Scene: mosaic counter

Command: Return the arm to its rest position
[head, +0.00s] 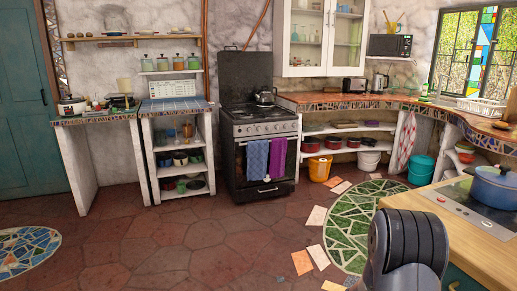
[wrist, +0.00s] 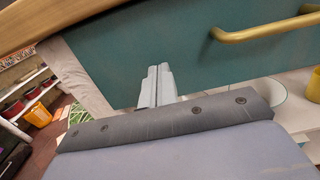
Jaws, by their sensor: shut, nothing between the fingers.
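My gripper (wrist: 156,86) shows in the wrist view with its two pale fingers together and nothing between them. It points at a teal cabinet front (wrist: 120,60), and I cannot tell how far apart they are. In the head view only a dark grey rounded part of my arm shows at the lower right; the gripper itself is out of that view.
A brass handle (wrist: 265,28) sticks out of the teal front. A wooden counter (head: 455,221) with a blue pot (head: 494,188) on a hob stands beside my arm. Loose tiles (head: 302,262) lie on the floor. The red floor (head: 190,250) at left is open.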

